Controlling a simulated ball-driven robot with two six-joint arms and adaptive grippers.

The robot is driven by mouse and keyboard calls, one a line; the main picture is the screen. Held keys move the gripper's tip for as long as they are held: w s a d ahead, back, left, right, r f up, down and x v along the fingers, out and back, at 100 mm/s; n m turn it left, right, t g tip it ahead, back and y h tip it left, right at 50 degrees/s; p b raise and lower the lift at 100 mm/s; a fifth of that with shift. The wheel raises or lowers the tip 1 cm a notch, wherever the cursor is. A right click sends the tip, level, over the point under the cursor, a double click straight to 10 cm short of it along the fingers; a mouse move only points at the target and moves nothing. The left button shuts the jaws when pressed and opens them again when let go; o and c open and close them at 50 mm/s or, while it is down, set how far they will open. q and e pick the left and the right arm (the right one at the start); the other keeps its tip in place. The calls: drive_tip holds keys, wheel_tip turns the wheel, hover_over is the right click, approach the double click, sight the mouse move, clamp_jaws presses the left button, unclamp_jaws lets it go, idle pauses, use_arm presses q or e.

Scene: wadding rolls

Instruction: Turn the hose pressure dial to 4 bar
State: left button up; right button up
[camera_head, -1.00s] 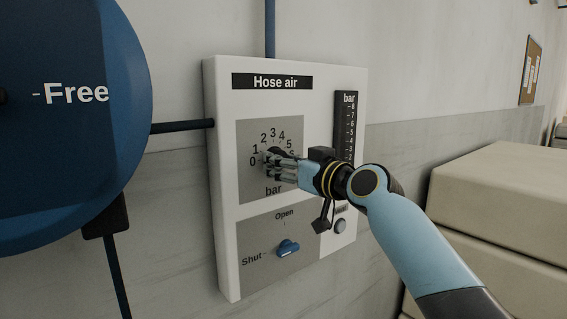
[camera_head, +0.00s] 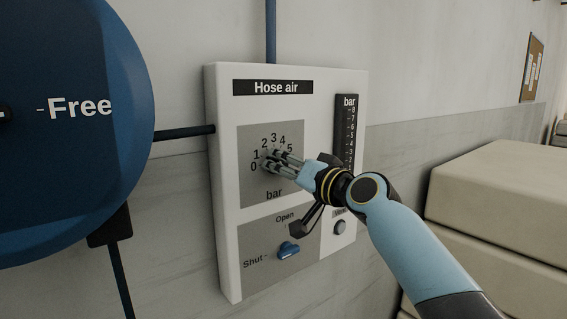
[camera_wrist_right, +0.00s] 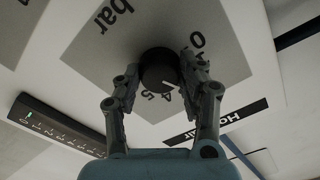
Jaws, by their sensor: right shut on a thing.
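The pressure dial is a round black knob (camera_wrist_right: 158,68) on a grey square scale plate (camera_head: 251,187) of the white "Hose air" panel. In the head view my right gripper (camera_head: 270,161) covers most of the knob, with 0 to 5 showing around it. In the right wrist view the gripper (camera_wrist_right: 160,75) is shut on the knob, one finger on each side. A pale line on the knob's edge faces roughly toward the 4; the fingers hide part of the scale, so the exact reading is unclear. My left gripper is not in view.
A blue Open/Shut handle (camera_head: 288,250) sits below the dial. A black bar gauge (camera_head: 346,128) is at right, above a grey round button (camera_head: 339,228). A big blue reel (camera_head: 70,170) marked "Free" stands left. Beige blocks (camera_head: 500,195) fill the right.

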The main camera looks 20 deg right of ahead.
drive_tip(key=m+p, duration=0.4)
drive_tip(key=m, duration=0.6)
drive_tip(key=shift+m, duration=0.3)
idle(0.4)
drive_tip(key=o, duration=1.2)
drive_tip(key=shift+c, duration=0.2)
drive_tip(key=v, duration=1.2)
